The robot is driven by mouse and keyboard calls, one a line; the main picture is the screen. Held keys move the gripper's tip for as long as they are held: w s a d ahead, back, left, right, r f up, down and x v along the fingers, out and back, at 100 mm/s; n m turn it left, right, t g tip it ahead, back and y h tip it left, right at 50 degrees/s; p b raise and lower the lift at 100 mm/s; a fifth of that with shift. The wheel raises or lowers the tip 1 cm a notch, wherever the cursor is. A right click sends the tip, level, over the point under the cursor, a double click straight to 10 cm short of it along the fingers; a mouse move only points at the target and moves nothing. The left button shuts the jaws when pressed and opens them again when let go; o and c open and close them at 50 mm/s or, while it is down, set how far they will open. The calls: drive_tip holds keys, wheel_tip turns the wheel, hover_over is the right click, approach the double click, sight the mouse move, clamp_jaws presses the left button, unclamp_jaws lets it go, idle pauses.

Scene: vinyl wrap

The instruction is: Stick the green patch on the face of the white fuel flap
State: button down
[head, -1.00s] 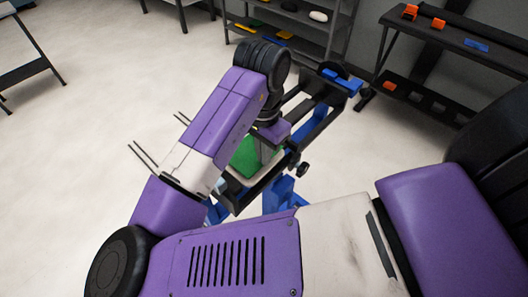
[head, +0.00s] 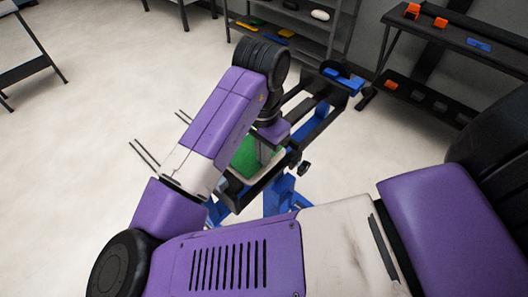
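The green patch (head: 244,157) shows just below the end of my arm, over a white panel that I take for the fuel flap (head: 270,168). The flap lies in a black and blue stand, and only its edge shows past the patch and my arm. My gripper (head: 264,150) points down at the patch, at its right part. Its fingers are small and partly hidden, so I cannot tell whether they are open or shut, or whether they touch the patch. I cannot tell whether the patch lies flat on the flap.
The stand's black rails (head: 318,118) and blue clamp (head: 343,79) reach to the upper right, with a dark knob (head: 304,168) at its side. A grey shelf (head: 285,50) and a black bench (head: 460,45) stand behind.

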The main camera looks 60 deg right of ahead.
drive_tip(key=shift+f+b, duration=0.45)
drive_tip(key=shift+f, duration=0.25)
idle(1.2)
drive_tip(key=c, duration=1.6)
unclamp_jaws()
drive_tip(key=shift+o, duration=0.2)
drive_tip(key=shift+r, duration=0.1)
wheel_tip(320, 180, up, 8)
drive_tip(key=shift+f, duration=0.15)
drive_tip(key=shift+d, duration=0.1)
